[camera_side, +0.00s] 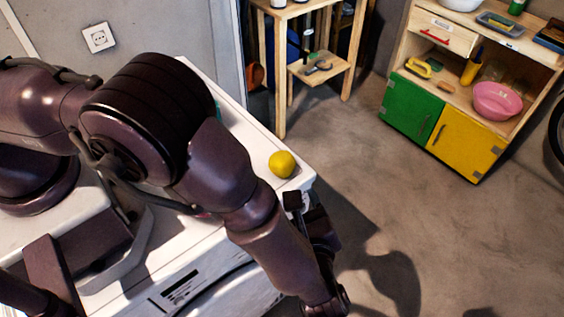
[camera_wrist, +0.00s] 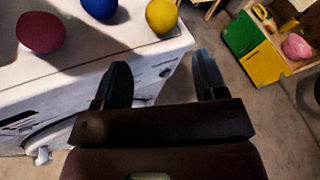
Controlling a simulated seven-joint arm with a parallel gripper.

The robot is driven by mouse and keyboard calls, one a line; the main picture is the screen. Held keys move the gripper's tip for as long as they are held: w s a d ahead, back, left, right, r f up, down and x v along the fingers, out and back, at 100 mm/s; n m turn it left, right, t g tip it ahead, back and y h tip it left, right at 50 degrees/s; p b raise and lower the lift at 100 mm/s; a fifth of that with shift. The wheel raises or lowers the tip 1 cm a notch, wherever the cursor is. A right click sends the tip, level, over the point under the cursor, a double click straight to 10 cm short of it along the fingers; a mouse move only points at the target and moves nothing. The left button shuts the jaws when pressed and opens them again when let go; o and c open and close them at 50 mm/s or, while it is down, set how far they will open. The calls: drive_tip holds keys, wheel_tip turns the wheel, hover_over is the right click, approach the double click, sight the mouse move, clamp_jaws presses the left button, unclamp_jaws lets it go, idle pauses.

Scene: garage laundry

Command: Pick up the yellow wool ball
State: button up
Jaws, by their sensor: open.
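The yellow wool ball (camera_side: 282,164) sits on the white machine top, close to its right corner in the side view. In the wrist view the yellow wool ball (camera_wrist: 162,15) is at the top middle, near the front edge of the top. My gripper (camera_wrist: 163,75) is open and empty, its two dark fingers spread apart. It is in front of the machine's front edge, apart from the ball. In the side view my gripper (camera_side: 305,205) is partly hidden by my arm, beside the corner below the ball.
A blue ball (camera_wrist: 100,8) and a dark red ball (camera_wrist: 40,32) rest on the white machine (camera_wrist: 75,58) left of the yellow one. A wooden shelf (camera_side: 320,70) and a cabinet with green and yellow doors (camera_side: 465,140) stand behind. The floor between is clear.

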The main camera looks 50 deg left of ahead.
sight(282, 168)
drive_tip(key=x, duration=0.7)
drive_tip(key=shift+a+f, duration=0.1)
drive_tip(key=shift+a, duration=0.2)
drive_tip(key=shift+x, duration=2.6)
drive_tip(key=shift+w+d, duration=0.1)
drive_tip(key=shift+w, duration=0.05)
drive_tip(key=c, duration=0.7)
